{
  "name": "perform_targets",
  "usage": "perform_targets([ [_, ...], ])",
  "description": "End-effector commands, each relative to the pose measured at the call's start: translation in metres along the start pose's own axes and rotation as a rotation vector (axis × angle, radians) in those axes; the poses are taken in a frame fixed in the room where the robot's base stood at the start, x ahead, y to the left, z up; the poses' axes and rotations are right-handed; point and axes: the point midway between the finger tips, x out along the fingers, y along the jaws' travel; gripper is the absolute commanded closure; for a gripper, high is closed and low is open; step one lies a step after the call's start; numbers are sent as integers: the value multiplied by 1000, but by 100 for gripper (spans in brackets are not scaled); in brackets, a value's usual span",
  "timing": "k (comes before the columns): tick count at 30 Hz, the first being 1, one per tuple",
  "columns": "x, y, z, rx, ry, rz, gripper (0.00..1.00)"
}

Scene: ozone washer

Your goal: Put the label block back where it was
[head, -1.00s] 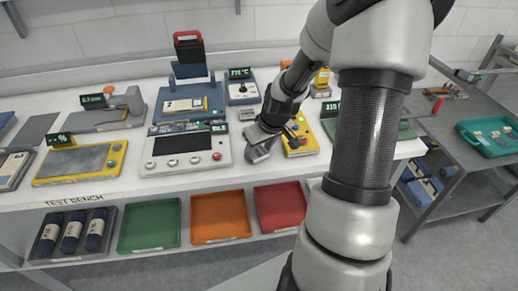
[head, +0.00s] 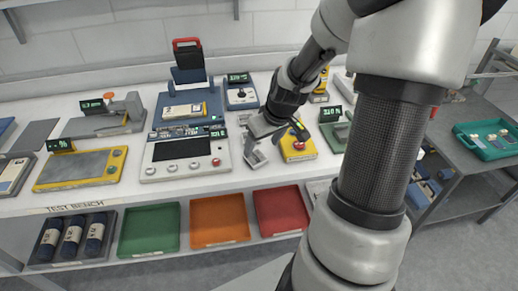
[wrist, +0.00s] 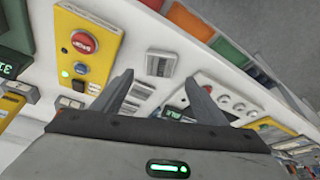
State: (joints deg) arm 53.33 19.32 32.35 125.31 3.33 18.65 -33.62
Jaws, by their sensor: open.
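A small pale grey block with dark stripes (wrist: 161,63), which looks like the label block, lies on the white bench in the wrist view. It is just beyond the fingertips, between the yellow box and the white console. A second small pale grey piece (wrist: 140,91) lies farther back, between the fingers as seen in the picture. My gripper (wrist: 159,78) is open, with nothing clasped between its fingers. In the head view my gripper (head: 262,147) hangs over the gap between the console and the yellow box, and a pale grey piece (head: 256,160) shows below it.
The white console (head: 185,158) stands left of the gripper and the yellow box with a red button (head: 297,147) stands right. A blue device (head: 190,106) and a dial unit (head: 240,94) are behind. Green, orange and red trays (head: 220,221) sit on the lower shelf.

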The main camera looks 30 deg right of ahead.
Motion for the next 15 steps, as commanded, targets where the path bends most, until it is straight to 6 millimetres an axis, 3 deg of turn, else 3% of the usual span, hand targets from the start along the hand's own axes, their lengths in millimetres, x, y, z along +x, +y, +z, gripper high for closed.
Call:
perform_targets([
  [1, -15, 2, -1, 3, 2, 5, 33],
  [6, -40, 1, -1, 2, 1, 3, 33],
  [15, -51, 0, 0, 0, -1, -1, 33],
])
